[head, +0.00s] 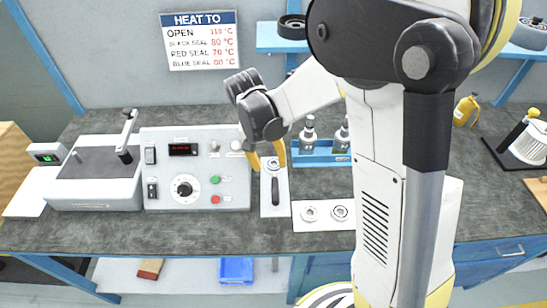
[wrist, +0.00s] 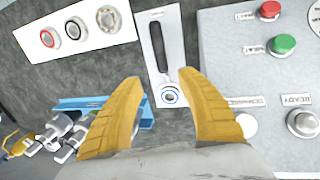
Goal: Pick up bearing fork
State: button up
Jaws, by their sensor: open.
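The bearing fork, a tool with a long black handle (head: 275,189) and a metal ring-shaped end, lies on a light narrow plate. In the wrist view its handle (wrist: 158,48) points away from me, and its ring end (wrist: 170,95), with a blue ring inside, is nearer. My gripper (head: 268,152) is above the plate, with yellow fingers pointing down. In the wrist view the open fingers (wrist: 161,78) stand apart on either side of the tool's ring end. Nothing is held between them. In the head view the fingers partly cover the ring end.
A control box (head: 195,165) stands just left of the plate. A blue rack (head: 315,157) with metal-topped bottles is close behind to the right. A white plate (head: 322,224) with round bearings or seals lies to the right. The dark bench front (head: 170,228) is clear.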

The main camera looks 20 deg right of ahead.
aim_at(274, 180)
jog(key=f, duration=0.1)
jog(key=f+b, duration=0.1)
jog(key=f, duration=0.2)
jog(key=shift+s+d+f+b, duration=0.15)
jog(key=shift+s+b, duration=0.15)
jog(key=shift+s, duration=0.05)
jog(key=f+b, duration=0.1)
jog(key=f, duration=0.1)
jog(key=d+f+b, duration=0.1)
jog(key=f+b, duration=0.1)
jog(key=f, duration=0.1)
jog(key=shift+f, duration=0.35)
jog(key=shift+r, duration=0.1)
grip_shut()
